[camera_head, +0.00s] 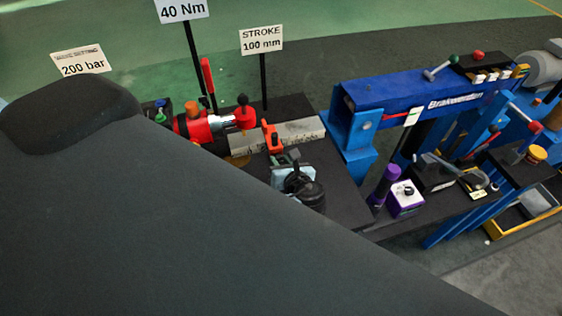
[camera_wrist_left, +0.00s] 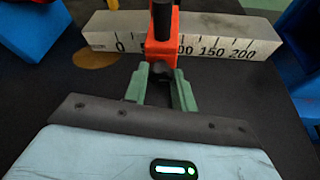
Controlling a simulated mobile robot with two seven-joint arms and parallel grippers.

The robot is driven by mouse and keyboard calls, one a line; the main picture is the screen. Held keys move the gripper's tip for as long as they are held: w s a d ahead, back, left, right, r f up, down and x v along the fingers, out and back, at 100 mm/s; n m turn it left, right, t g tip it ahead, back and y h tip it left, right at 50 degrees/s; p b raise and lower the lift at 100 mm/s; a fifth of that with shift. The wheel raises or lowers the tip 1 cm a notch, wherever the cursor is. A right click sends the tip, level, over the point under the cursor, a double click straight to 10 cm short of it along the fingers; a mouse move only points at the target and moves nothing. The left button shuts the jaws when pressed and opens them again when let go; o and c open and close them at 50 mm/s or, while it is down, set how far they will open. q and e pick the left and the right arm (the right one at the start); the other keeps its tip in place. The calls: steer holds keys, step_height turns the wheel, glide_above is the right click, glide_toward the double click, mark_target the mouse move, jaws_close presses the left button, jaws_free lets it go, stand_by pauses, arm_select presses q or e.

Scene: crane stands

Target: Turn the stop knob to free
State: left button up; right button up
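The stop is an orange-red block (camera_head: 271,138) on a pale scale bar (camera_head: 303,131); in the left wrist view the stop (camera_wrist_left: 158,50) straddles the bar (camera_wrist_left: 105,35) between its 0 and 200 marks. A black post rises from the stop's top. A small dark knob (camera_wrist_left: 160,72) faces me low on the stop's front. My left gripper (camera_head: 283,156) is at the stop's near side. In the left wrist view its green fingers (camera_wrist_left: 161,76) are apart, one on each side of the knob. I cannot tell whether they touch it. My right gripper is not in view.
A red cylinder unit (camera_head: 200,126) with a red lever stands left of the bar. A blue frame (camera_head: 347,140) stands to the right. A large dark shape hides the lower left.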

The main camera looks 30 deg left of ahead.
arm_select(q)
steer(key=shift+c, duration=1)
steer(key=shift+s, duration=0.1)
steer(key=shift+s+n+t+h, duration=0.1)
steer(key=shift+n+t+h, duration=0.5)
steer(key=shift+n, duration=0.5)
steer(key=shift+a+n+t+h, duration=0.15)
steer(key=shift+n+t+h, duration=0.45)
steer(key=shift+n, duration=0.6)
steer(key=o, duration=1)
